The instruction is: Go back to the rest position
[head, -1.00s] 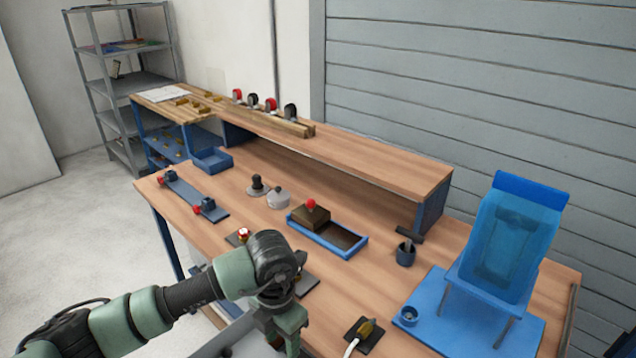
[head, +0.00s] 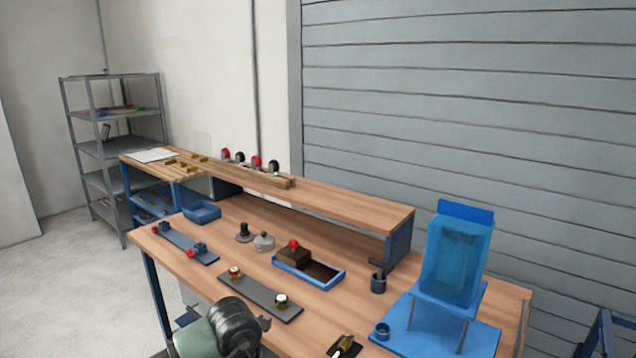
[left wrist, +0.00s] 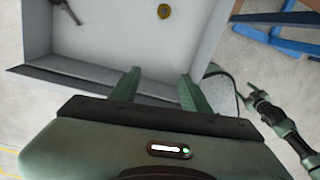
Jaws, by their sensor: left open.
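My left arm shows only as a green and black link at the bottom of the head view; its gripper is below that picture. In the left wrist view my left gripper (left wrist: 158,88) is open, with two green fingers apart and nothing between them. It hangs over the near edge of a grey open tray or drawer (left wrist: 110,45).
The wooden bench (head: 215,277) carries a grey plate with two clamps (head: 258,296), a blue tray with a brown block (head: 309,271), and a blue stand with a translucent container (head: 455,262). A raised shelf (head: 340,205) runs along the back. Open floor (head: 70,290) lies at left.

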